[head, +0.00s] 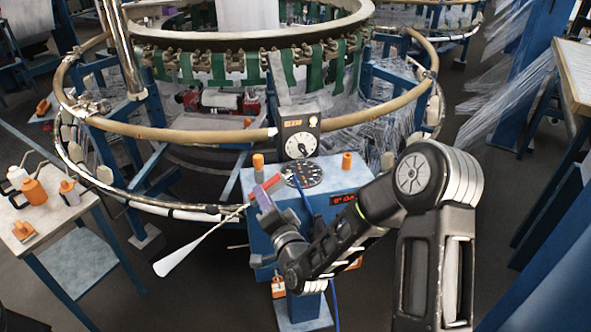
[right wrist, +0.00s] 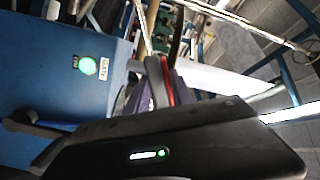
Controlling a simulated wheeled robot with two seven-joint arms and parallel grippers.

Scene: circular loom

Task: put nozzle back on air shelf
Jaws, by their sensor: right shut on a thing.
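My right gripper (head: 262,203) is shut on the nozzle, in front of the blue control box. The nozzle has a red handle (head: 267,186) and a thin stem that widens into a long white end (head: 188,254), pointing down and left in the head view. In the right wrist view the red part (right wrist: 166,80) lies between the purplish fingers (right wrist: 150,95), and the white part (right wrist: 215,79) extends right. A blue hose (head: 307,203) hangs beside the gripper. I cannot tell which surface is the air shelf. My left gripper is out of view.
The blue control box (head: 257,240) carries a dial gauge (head: 299,136) and orange knobs. The circular loom's ring (head: 190,134) curves behind. A small table (head: 62,215) with bottles stands at left. Open floor (head: 180,300) lies at front left.

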